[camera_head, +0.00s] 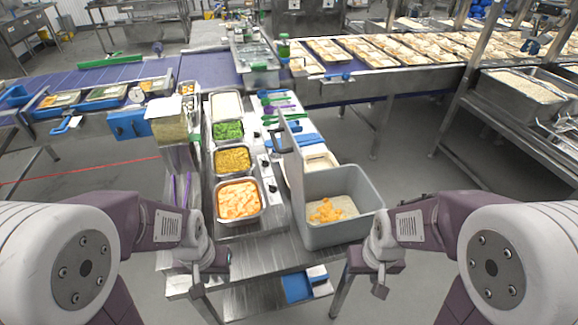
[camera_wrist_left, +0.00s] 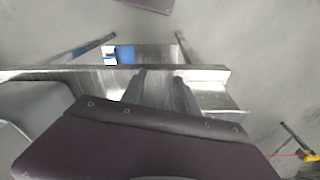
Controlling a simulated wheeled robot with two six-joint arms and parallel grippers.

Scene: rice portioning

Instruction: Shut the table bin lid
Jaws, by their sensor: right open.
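The table bin (camera_head: 371,210) is a grey open-topped box at the right front of the steel table. Orange pieces and pale food lie inside it. Its grey lid (camera_head: 291,165) stands up, roughly upright, along the bin's left side, so the bin is open. My left gripper (camera_head: 208,275) is at the table's front edge, left of the bin, apart from it, open and empty. My right gripper (camera_head: 367,277) is in front of the bin's right corner, low, open and empty, touching neither bin nor lid as far as I can see.
Steel food pans (camera_head: 262,205) with several foods stand in a row left of the lid. A scale-like unit (camera_head: 178,150) stands farther left. A blue item (camera_head: 297,288) lies on the lower shelf. Open floor lies right of the bin.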

